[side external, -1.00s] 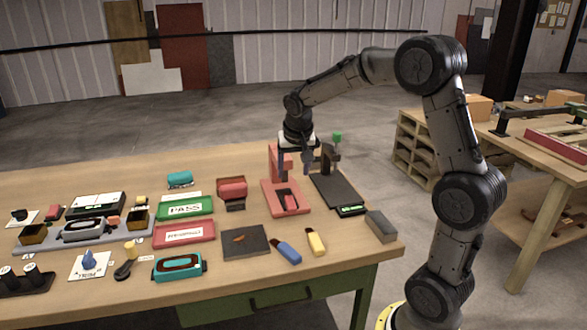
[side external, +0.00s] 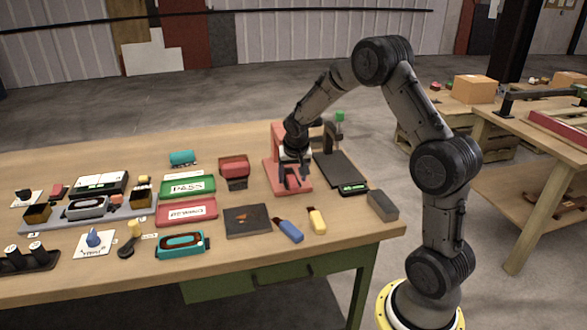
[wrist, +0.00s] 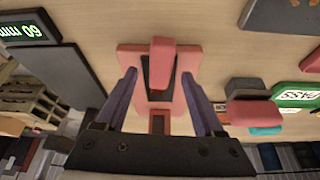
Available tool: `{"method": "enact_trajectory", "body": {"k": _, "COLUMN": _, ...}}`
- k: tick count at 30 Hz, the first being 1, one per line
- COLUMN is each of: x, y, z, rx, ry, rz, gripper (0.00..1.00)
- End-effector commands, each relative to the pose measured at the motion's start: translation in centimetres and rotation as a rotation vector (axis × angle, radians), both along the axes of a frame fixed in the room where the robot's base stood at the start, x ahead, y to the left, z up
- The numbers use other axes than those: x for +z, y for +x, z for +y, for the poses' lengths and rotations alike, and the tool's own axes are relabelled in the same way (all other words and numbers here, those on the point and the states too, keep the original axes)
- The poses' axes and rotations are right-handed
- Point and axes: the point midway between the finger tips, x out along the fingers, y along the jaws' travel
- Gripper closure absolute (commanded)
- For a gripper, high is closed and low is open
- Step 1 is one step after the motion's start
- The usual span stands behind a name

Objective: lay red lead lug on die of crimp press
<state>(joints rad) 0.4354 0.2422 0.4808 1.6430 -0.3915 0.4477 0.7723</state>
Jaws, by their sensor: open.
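The crimp press (side external: 279,143) is red, with an upright column and a flat base on the table. In the wrist view its base (wrist: 190,62) has a dark die recess (wrist: 147,75). A red block (wrist: 161,62), which looks like the red lead lug, is over this recess; I cannot tell how firmly it is seated. My gripper (side external: 295,184) is low over the press base. In the wrist view my gripper (wrist: 161,82) is open, with one finger on each side of the block and visible gaps. In the side view the fingers largely hide the block.
A dark flat stand with a green-lit display (side external: 354,189) is right of the press. A red piece on a dark holder (side external: 234,167) is to the left. Green (side external: 188,187) and red (side external: 186,212) trays, a blue-handled (side external: 288,230) and a yellow-handled item (side external: 316,220) lie nearby.

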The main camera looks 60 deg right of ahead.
Motion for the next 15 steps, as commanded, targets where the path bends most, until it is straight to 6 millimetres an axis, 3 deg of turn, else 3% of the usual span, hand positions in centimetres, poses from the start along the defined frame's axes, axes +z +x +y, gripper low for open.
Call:
{"method": "enact_trajectory", "body": {"k": 12, "x": -0.63, "y": 0.15, "z": -0.20, "rx": 0.000, "ry": 0.000, "rz": 0.000, "gripper": 0.30}}
{"method": "enact_trajectory", "body": {"k": 15, "x": -0.63, "y": 0.14, "z": -0.19, "rx": 0.000, "ry": 0.000, "rz": 0.000, "gripper": 0.46}}
